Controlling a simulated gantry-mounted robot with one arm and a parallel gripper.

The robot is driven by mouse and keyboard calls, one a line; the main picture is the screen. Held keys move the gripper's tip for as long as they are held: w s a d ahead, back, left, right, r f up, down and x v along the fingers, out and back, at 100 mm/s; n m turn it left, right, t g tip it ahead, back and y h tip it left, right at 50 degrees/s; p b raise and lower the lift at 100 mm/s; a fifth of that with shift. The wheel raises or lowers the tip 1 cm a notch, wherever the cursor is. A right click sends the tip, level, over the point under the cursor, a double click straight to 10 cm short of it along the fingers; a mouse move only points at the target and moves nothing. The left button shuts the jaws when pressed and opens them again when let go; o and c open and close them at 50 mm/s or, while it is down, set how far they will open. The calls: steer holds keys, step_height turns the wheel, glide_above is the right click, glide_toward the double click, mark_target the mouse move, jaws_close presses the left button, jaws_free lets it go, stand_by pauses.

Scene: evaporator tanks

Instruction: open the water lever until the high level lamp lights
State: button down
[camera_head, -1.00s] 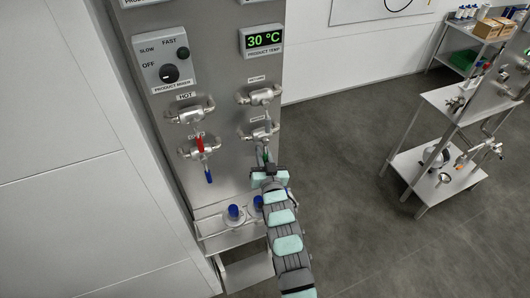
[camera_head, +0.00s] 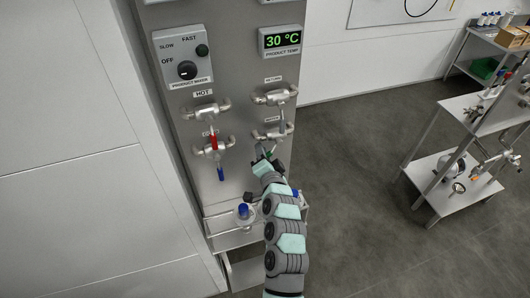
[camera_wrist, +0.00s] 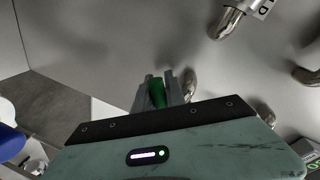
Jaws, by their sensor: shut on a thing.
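The water valve (camera_head: 272,133) is a metal pipe fitting low on the right of the steel panel, under a small label. Its lever has a green grip (camera_wrist: 157,93), which shows between my fingers in the wrist view. My gripper (camera_head: 266,159) is just below the valve, and its fingers (camera_wrist: 157,90) are shut on the green grip. My wrist and arm hide part of the lever in the head view. I see no lit lamp that I can identify as the high level lamp.
To the left are the hot valve (camera_head: 206,109) and the cold valve (camera_head: 212,145), with red and blue levers. The display (camera_head: 280,40) reads 30 °C. A blue-topped fitting (camera_head: 243,211) stands on the ledge below. A steel stand (camera_head: 445,185) is at right; floor between is clear.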

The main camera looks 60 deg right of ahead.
steer(key=shift+w+a+r+m, duration=0.1)
steer(key=shift+r+m, duration=0.15)
steer(key=shift+m, duration=0.15)
stand_by(0.3)
steer(key=c, duration=1.4)
jaws_free()
steer(key=shift+a, duration=0.1)
steer(key=b+v, duration=0.2)
steer(key=v, duration=0.8)
steer(key=shift+s+a+r, duration=0.15)
steer(key=shift+s+a, duration=0.05)
steer(key=shift+s, duration=0.1)
